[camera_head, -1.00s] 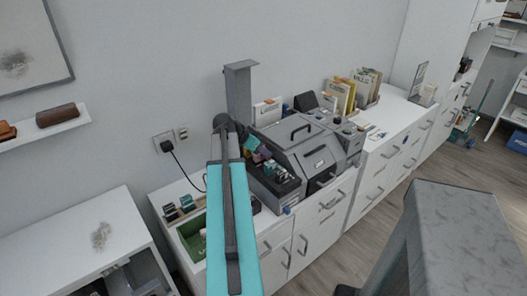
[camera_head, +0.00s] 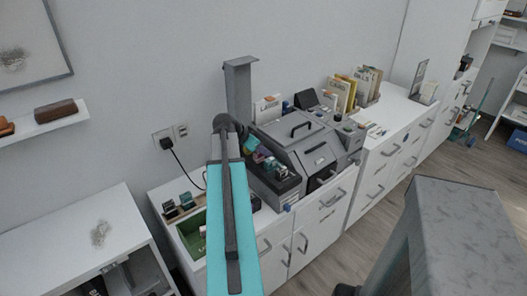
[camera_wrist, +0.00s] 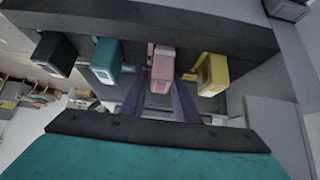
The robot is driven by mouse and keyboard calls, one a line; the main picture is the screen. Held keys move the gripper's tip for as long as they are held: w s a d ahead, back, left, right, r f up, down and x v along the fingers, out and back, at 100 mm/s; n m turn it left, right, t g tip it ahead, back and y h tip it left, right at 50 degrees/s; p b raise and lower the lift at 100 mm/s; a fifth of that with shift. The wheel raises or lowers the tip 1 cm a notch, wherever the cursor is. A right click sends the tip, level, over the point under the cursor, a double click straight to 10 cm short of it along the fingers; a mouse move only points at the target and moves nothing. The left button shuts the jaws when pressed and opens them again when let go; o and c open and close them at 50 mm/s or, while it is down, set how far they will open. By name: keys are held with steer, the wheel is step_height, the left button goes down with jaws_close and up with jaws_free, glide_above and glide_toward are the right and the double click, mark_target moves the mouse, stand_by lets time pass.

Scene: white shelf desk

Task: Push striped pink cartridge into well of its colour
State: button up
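The pink cartridge (camera_wrist: 162,62) shows in the middle of the wrist view, with a paler band across it, standing out from a dark slotted front. My gripper (camera_wrist: 162,90) has its two purple-grey fingers on either side of its near end and appears closed on it. The well behind it is hidden, so I cannot tell how deep the cartridge sits. A teal cartridge (camera_wrist: 107,62) and a black cartridge (camera_wrist: 54,53) are to its left, a yellow cartridge (camera_wrist: 213,73) to its right. In the head view my arm partly covers the grey machine (camera_head: 307,150).
A green tray (camera_head: 192,232) and a small holder with dark cartridges (camera_head: 178,206) lie left of the machine. A grey post (camera_head: 239,90) stands behind my arm. Folders (camera_head: 350,90) stand at the back right. The left white cabinet top (camera_head: 70,235) is mostly bare.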

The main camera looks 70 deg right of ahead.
steer(key=shift+o, duration=0.4)
steer(key=shift+s+a+f, duration=0.15)
steer(key=shift+a, duration=0.05)
steer(key=b+v, duration=0.1)
steer(key=v, duration=1.3)
steer(key=shift+d+b, duration=0.2)
steer(key=shift+b, duration=0.15)
steer(key=shift+r, duration=0.2)
